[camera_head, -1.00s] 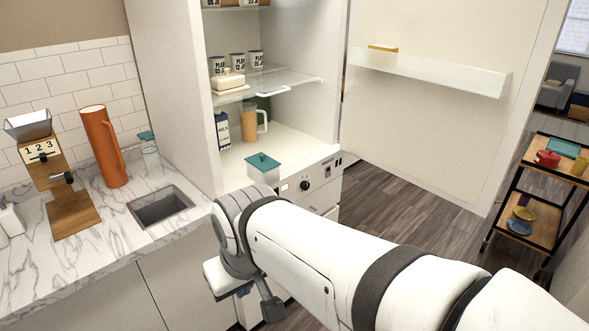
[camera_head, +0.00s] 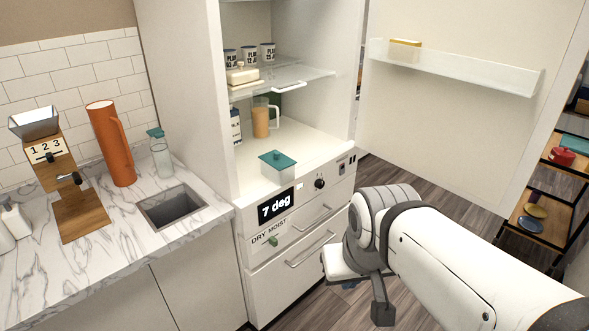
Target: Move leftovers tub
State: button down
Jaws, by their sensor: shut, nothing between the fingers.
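The leftovers tub appears to be the small clear tub with a teal lid (camera_head: 278,163). It sits upright at the front edge of the fridge's white lower floor, above the display panel. My gripper (camera_head: 376,292) is below and to the right of the tub, in front of the drawers and apart from it.
The fridge door (camera_head: 455,130) stands open at right, with a yellow-topped box (camera_head: 405,50) on its shelf. A jug (camera_head: 262,120) and milk carton (camera_head: 235,126) stand behind the tub. A glass shelf (camera_head: 305,76) hangs above. A marble counter (camera_head: 110,250) lies left.

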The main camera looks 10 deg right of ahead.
aim_at(282, 178)
jog(key=u, duration=0.05)
jog(key=i, duration=1)
jog(key=z, duration=0.05)
